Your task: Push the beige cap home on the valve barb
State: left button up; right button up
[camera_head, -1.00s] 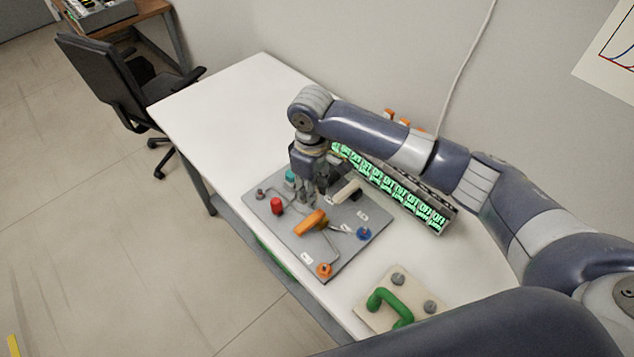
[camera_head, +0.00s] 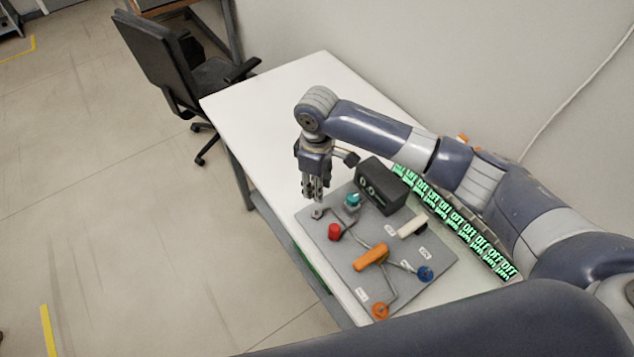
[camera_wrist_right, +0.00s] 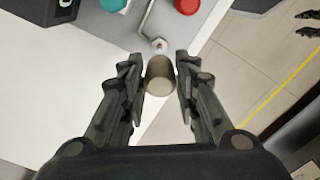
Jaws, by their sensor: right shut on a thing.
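My right gripper (camera_head: 313,192) points down at the far left corner of the grey panel (camera_head: 340,272). In the right wrist view its fingers (camera_wrist_right: 160,84) are closed on the sides of the beige cap (camera_wrist_right: 160,79), a short cylinder. The small grey valve fitting with its barb (camera_wrist_right: 159,46) lies just beyond the cap, in line with it. I cannot tell whether cap and barb touch. In the head view the grey fitting (camera_head: 319,212) shows just below the fingertips; the cap is not clear there. My left gripper is not in view.
A teal knob (camera_head: 352,200), a red knob (camera_head: 334,232) and a black box (camera_head: 381,186) stand close to the gripper. An orange handle (camera_head: 370,257), a white handle (camera_head: 411,226) and a blue knob (camera_head: 425,273) are farther off. The white table (camera_head: 268,115) is clear beyond.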

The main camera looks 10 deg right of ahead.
jog(key=shift+w+p, duration=0.1)
jog(key=shift+p, duration=0.25)
jog(key=shift+f, duration=0.5)
jog(key=shift+f+b, duration=0.35)
notch_tip(320, 180, down, 3)
jog(key=shift+f+b, duration=0.15)
jog(key=shift+b, duration=0.55)
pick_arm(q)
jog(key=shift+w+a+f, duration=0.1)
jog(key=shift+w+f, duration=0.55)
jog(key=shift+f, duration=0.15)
pick_arm(e)
jog(key=shift+f, duration=0.45)
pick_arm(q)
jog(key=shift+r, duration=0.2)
pick_arm(e)
jog(key=shift+r, duration=0.1)
pick_arm(q)
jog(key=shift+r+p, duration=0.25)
jog(key=shift+p, duration=0.05)
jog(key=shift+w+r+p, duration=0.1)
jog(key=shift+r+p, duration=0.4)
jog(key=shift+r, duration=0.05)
pick_arm(e)
jog(key=shift+n, duration=0.3)
